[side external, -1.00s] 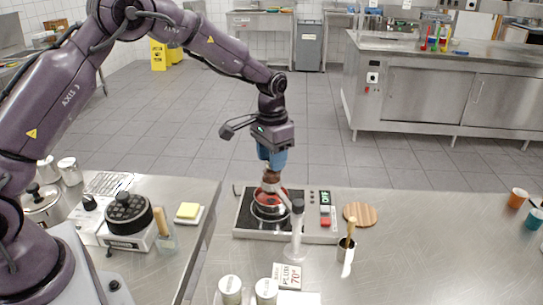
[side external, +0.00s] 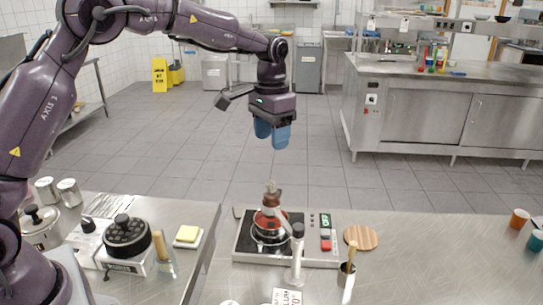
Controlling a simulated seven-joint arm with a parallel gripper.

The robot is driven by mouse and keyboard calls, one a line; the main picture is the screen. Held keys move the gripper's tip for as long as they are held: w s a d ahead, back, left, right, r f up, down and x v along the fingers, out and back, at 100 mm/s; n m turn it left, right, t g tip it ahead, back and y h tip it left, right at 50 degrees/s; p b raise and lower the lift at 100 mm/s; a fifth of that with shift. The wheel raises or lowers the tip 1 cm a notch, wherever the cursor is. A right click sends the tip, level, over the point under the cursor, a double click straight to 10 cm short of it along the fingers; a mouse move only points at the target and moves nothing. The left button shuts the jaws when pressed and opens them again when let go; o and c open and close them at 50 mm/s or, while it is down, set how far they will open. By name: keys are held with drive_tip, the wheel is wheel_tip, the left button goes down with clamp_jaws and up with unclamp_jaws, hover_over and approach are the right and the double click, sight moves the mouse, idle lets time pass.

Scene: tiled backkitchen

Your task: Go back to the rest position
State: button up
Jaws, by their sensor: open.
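My gripper (side external: 272,136) has blue fingers pointing down. It is open and empty, well above the counter, with clear air between it and the things below. Below it, a small red-brown pot with a narrow top (side external: 270,212) stands on the round burner of the hot plate (side external: 243,248). The pot's lower part is partly hidden by a white upright stand with a dark top (side external: 296,255) in front of it.
A round wooden board (side external: 361,237) and a cup with a wooden-handled tool (side external: 346,272) are to the right. Cups (side external: 519,219) stand far right. The air around my gripper is free.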

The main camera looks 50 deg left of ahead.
drive_tip(key=shift+r, duration=0.8)
drive_tip(key=s+d+r+t, duration=0.1)
drive_tip(key=s+r+t, duration=0.1)
drive_tip(key=s, duration=1.2)
drive_tip(key=s+d+r+t, duration=0.1)
drive_tip(key=s+r+t, duration=0.2)
drive_tip(key=s, duration=1.2)
drive_tip(key=shift+d+r+n+t, duration=0.3)
drive_tip(key=shift+r+n, duration=0.1)
drive_tip(key=shift+r, duration=0.3)
drive_tip(key=shift+w, duration=0.15)
